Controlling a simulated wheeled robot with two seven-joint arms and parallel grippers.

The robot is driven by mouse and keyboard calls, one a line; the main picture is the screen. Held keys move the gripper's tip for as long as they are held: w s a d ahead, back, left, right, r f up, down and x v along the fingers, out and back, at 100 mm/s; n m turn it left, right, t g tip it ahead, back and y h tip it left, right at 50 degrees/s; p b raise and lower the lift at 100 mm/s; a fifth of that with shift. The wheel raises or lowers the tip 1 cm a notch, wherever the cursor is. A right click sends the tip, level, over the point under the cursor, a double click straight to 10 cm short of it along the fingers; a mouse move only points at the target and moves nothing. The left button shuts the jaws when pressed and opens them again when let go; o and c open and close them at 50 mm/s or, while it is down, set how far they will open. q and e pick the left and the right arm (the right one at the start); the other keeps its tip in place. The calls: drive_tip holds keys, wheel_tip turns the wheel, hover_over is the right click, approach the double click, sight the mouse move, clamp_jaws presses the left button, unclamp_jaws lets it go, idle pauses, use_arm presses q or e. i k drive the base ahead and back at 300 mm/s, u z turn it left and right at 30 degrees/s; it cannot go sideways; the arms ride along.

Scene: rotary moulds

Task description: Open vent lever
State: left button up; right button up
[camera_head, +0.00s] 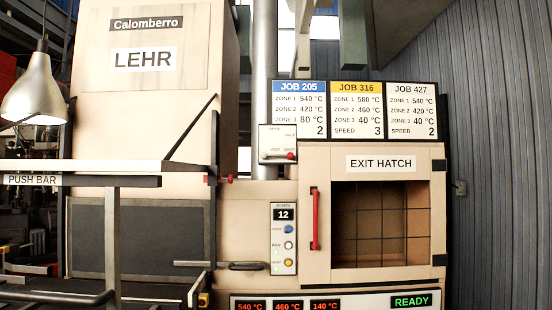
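The vent lever (290,156) is a small lever with a red knob at the lower edge of a pale plate (277,139) on the vertical grey pipe. The plate carries small lettering, with open at the top, half further down and vent and shut near the bottom. The lever points right and lies about level, beside the shut marking. Neither of my grippers shows in the head view, and nothing touches the lever.
The exit hatch (381,225), with its red handle (315,218), is below right. A job board (355,110) stands right of the plate. A button panel (284,238) is below. The push bar (80,180) and a lamp (37,90) are at left.

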sight(290, 156)
drive_tip(key=z, duration=0.4)
drive_tip(key=i, duration=0.65)
drive_tip(key=z, duration=0.45)
drive_tip(key=i, duration=1.15)
drive_tip(key=u, duration=1.2)
drive_tip(key=i, duration=0.65)
drive_tip(key=u, duration=0.7)
